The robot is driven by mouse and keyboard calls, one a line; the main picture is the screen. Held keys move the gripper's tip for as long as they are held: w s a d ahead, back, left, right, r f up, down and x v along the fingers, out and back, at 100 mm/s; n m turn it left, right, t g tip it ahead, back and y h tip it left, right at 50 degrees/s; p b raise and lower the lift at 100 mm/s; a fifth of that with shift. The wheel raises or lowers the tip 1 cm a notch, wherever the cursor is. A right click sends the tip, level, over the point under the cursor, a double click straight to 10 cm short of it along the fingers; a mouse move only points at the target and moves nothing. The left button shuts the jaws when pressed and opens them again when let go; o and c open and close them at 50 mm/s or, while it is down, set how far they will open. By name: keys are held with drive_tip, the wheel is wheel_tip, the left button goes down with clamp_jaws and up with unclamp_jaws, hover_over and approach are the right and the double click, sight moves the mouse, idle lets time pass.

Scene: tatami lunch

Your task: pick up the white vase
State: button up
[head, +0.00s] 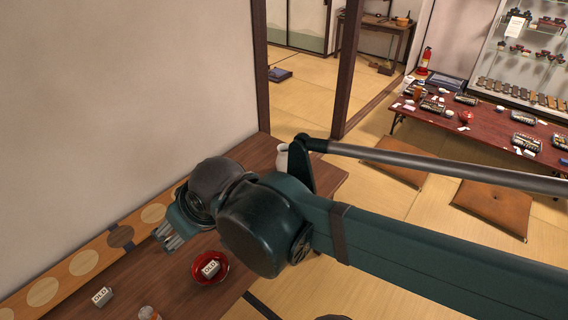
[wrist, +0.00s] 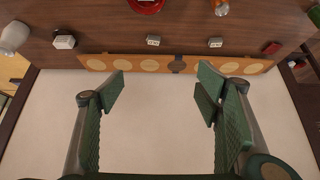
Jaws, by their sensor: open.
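The white vase (head: 282,157) stands on the dark wooden table near its far end in the head view, partly hidden behind my arm. A pale, rounded vase shape (wrist: 14,38) also shows at the upper left edge of the wrist view. My gripper (head: 170,236) is over the wall side of the table, to the left of and apart from the vase. In the wrist view my gripper (wrist: 162,88) has its fingers wide apart with nothing between them.
A wooden board with round discs (head: 82,262) runs along the wall. A red bowl (head: 222,279) with a labelled block (head: 210,268) in it, another labelled block (head: 103,297) and a small jar (head: 148,313) are on the table.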

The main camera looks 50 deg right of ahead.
drive_tip(key=w+d+m+g+h+b, duration=0.15)
drive_tip(key=w+d+m, duration=0.25)
drive_tip(key=w+d, duration=0.85)
drive_tip(key=m+g+h+b, duration=0.2)
drive_tip(key=m+g+b, duration=0.4)
drive_tip(key=m, duration=0.6)
approach(285, 149)
drive_tip(key=shift+t, duration=0.45)
drive_tip(key=f, duration=0.1)
drive_tip(key=s+f, duration=0.1)
drive_tip(key=f, duration=0.2)
drive_tip(key=shift+s+f+b, duration=0.3)
drive_tip(key=shift+s, duration=0.1)
drive_tip(key=shift+s+d+f, duration=0.1)
drive_tip(key=shift+d+f, duration=0.1)
drive_tip(key=shift+b+x, duration=0.3)
drive_tip(key=shift+x, duration=0.95)
